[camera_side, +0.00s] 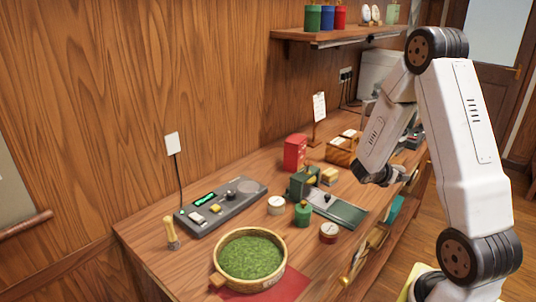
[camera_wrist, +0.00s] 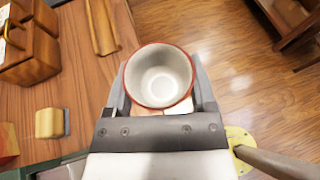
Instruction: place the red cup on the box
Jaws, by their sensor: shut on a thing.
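The red cup (camera_wrist: 160,72) shows in the wrist view as a white inside with a red rim, its mouth facing the camera. My gripper (camera_wrist: 160,88) is shut on it, with one finger on each side. In the side view my gripper (camera_side: 382,176) is over the right edge of the counter, and I cannot make out the cup there. A wooden box (camera_side: 342,150) with compartments stands on the counter, to the left of my gripper; it also shows at the upper left of the wrist view (camera_wrist: 30,65). A red box (camera_side: 295,152) stands farther left.
A yellowish block (camera_wrist: 50,123) and a wooden strip (camera_wrist: 101,28) lie near the wooden box. A green-and-grey device (camera_side: 335,208), small tins, a bowl of green powder (camera_side: 219,277) and a scale-like panel (camera_side: 223,208) occupy the counter. The floor is right of the counter edge.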

